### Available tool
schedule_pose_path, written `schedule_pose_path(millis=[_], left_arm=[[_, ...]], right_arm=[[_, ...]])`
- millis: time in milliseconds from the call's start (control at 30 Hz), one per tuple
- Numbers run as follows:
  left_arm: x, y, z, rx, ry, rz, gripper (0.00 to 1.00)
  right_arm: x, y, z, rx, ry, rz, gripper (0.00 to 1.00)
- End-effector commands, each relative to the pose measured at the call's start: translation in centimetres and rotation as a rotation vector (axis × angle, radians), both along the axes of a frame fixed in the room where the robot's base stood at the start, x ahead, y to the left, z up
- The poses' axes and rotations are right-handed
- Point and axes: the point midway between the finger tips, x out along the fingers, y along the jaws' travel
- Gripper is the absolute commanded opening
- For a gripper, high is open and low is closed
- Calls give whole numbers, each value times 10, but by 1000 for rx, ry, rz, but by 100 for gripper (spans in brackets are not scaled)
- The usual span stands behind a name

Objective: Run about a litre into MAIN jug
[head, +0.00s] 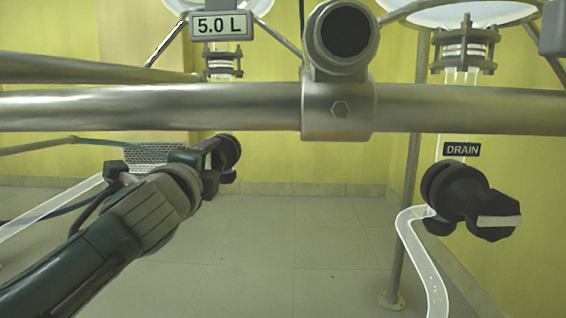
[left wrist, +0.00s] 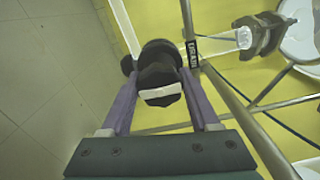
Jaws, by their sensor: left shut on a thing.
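My left gripper (head: 209,166) is at the black drain valve (head: 228,152) below the glass reactor labelled 5.0 L. In the left wrist view my left gripper (left wrist: 159,76) has its two purple fingers on either side of the black valve knob (left wrist: 160,78), shut on it. A pale bar marks the knob's face, and a DRAIN label (left wrist: 192,54) is beside it. The MAIN jug is not in view, and no liquid stream is visible. My right gripper is not in view.
A second black drain valve (head: 470,200) with a pale-barred knob and clear tube (head: 424,262) hangs at the right under another vessel (head: 460,10). A thick metal rail (head: 180,107) with a clamp (head: 338,105) crosses in front. The tiled floor (head: 290,245) between the valves looks clear.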

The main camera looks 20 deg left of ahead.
Motion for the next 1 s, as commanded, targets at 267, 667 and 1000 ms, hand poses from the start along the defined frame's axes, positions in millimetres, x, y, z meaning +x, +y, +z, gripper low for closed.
schedule_pose_path(millis=[267,667,1000], left_arm=[[0,0,-1,-224,-56,0,6],[0,0,-1,-408,-105,0,6],[0,0,-1,-439,-113,0,6]], right_arm=[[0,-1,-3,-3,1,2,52],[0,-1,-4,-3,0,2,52],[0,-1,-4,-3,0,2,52]])
